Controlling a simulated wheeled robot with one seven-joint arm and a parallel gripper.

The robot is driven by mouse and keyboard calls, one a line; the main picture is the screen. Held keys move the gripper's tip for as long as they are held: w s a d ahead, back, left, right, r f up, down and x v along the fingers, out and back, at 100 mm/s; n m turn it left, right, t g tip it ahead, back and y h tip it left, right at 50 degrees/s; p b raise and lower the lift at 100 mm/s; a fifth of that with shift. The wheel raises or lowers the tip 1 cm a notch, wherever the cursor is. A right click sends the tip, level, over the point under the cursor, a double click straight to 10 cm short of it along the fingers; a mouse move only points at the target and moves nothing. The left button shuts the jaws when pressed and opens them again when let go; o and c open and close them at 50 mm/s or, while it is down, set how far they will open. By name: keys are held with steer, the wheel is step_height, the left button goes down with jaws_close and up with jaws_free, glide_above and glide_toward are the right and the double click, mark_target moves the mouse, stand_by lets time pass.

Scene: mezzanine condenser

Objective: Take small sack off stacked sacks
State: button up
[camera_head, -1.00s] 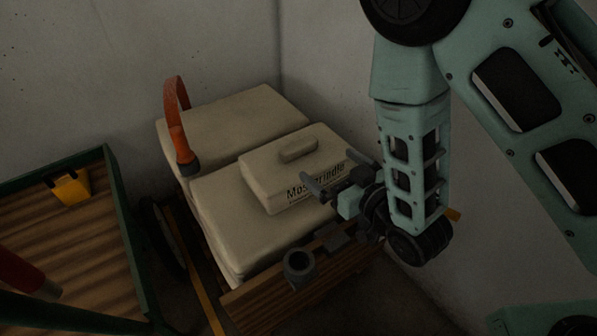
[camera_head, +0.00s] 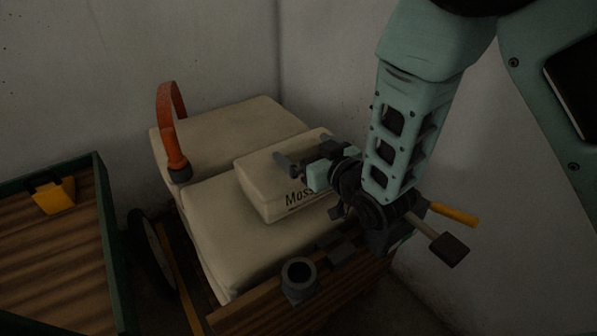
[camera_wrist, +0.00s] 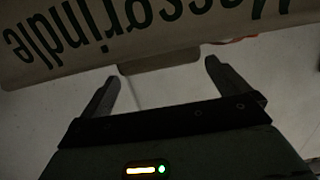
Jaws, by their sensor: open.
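The small sack (camera_head: 262,190) is a pale beige block with dark lettering, lying on top of the larger stacked sacks (camera_head: 222,235). In the wrist view its printed face (camera_wrist: 75,50) crosses the top upside down, and its raised grip lump (camera_wrist: 160,57) shows beneath. My gripper (camera_head: 287,165) is open, above the small sack's top, and hides the lump in the head view. In the wrist view my fingers (camera_wrist: 162,72) reach toward the lump from below, with their tips near its two ends. Contact cannot be told.
Orange ear defenders (camera_head: 170,135) stand on the stack's left. A grey cup-like holder (camera_head: 298,280) sits at the front wooden board (camera_head: 250,318). A green-framed wooden cart (camera_head: 60,250) with a yellow item (camera_head: 53,195) stands left. Walls close in behind.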

mark_target(299, 146)
steer(key=b+x, duration=0.1)
steer(key=x, duration=0.1)
steer(key=f+x, duration=0.1)
steer(key=x, duration=0.1)
steer(key=shift+w+a+b, duration=0.1)
steer(key=shift+b, duration=0.3)
steer(key=shift+w+a, duration=0.2)
steer(key=shift+w, duration=0.1)
steer(key=c, duration=1.5)
steer(key=shift+r, duration=0.25)
steer(key=shift+c, duration=1.3)
